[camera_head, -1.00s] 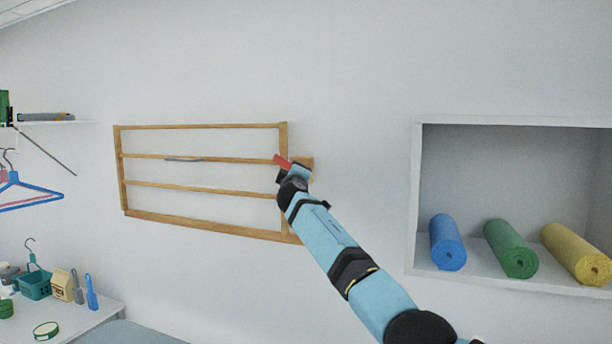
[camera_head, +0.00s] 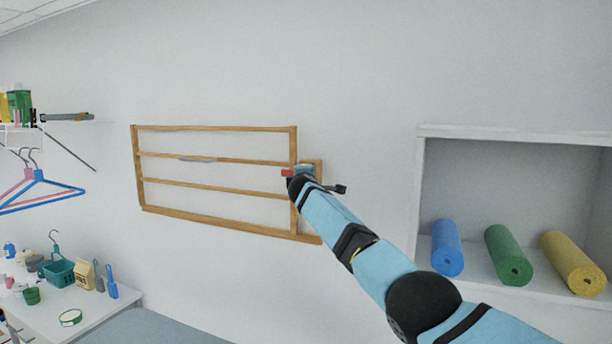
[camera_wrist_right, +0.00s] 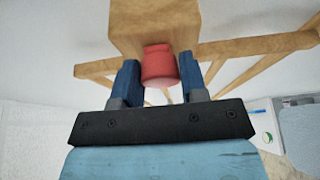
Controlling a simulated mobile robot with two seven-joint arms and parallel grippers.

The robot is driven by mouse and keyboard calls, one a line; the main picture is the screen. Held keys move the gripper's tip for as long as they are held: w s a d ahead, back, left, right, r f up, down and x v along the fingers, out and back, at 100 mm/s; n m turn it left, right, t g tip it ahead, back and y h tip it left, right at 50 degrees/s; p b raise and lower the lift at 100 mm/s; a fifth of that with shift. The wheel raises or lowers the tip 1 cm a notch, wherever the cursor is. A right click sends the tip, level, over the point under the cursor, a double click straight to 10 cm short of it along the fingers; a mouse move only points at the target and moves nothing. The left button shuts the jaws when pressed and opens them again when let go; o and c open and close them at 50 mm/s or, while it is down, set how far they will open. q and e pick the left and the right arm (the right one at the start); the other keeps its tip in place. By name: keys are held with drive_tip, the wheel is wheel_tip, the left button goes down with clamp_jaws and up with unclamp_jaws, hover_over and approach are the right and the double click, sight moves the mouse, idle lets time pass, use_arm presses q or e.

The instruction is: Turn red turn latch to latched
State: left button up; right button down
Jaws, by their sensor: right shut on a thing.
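The red turn latch (camera_head: 287,173) is at the right edge of the wooden wall frame (camera_head: 220,190). Only its red end shows in the head view, pointing left and about level. My right gripper (camera_head: 300,178) is at the latch and covers the rest of it. In the right wrist view the red latch (camera_wrist_right: 159,75) lies between the two blue fingers of my right gripper (camera_wrist_right: 159,62), in front of a wooden block (camera_wrist_right: 150,22). The gripper is shut on it. My left gripper is not in view.
A wall niche (camera_head: 420,200) with blue, green and yellow rolls (camera_head: 509,255) is at the right. At the left are hangers (camera_head: 40,190), a shelf and a white table (camera_head: 110,315) with small items. The wall around the frame is bare.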

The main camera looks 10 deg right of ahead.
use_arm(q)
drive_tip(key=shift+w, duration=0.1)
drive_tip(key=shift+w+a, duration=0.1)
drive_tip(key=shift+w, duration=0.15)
use_arm(e)
drive_tip(key=c, duration=0.7)
unclamp_jaws()
use_arm(q)
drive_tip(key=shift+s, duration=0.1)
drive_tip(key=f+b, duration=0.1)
drive_tip(key=b, duration=0.1)
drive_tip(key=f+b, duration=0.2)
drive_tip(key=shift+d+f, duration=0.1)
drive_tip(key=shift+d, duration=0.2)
use_arm(e)
drive_tip(key=s+a, duration=0.1)
drive_tip(key=s, duration=0.3)
drive_tip(key=s+a, duration=0.1)
drive_tip(key=s, duration=0.8)
drive_tip(key=shift+s+a, duration=0.25)
drive_tip(key=shift+a, duration=0.15)
